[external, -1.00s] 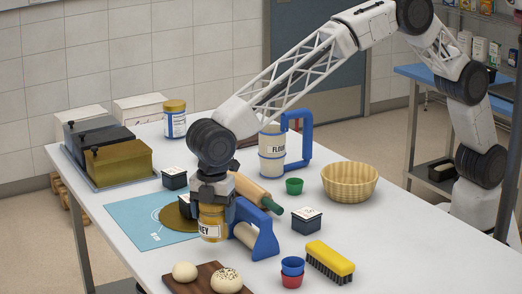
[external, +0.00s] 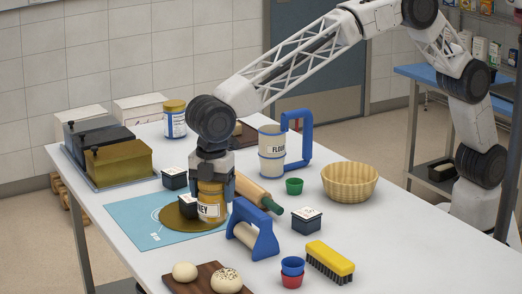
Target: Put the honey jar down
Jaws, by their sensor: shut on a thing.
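The honey jar (external: 210,208) is amber with a white label that partly reads "HONEY". It is upright in my gripper (external: 213,184), which is shut on its upper part from above. The jar is at the right part of a flat golden disc (external: 174,218) on the blue mat (external: 128,213). I cannot tell whether the jar's base touches the disc or hangs just above it. The jar and gripper hide part of a small dark box (external: 187,196) with a white top.
A blue-handled tool (external: 252,228) and a rolling pin (external: 256,191) lie close on the right. Another dark box (external: 174,177) stands behind. A board with buns (external: 207,282) is in front. The mat's left part is clear.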

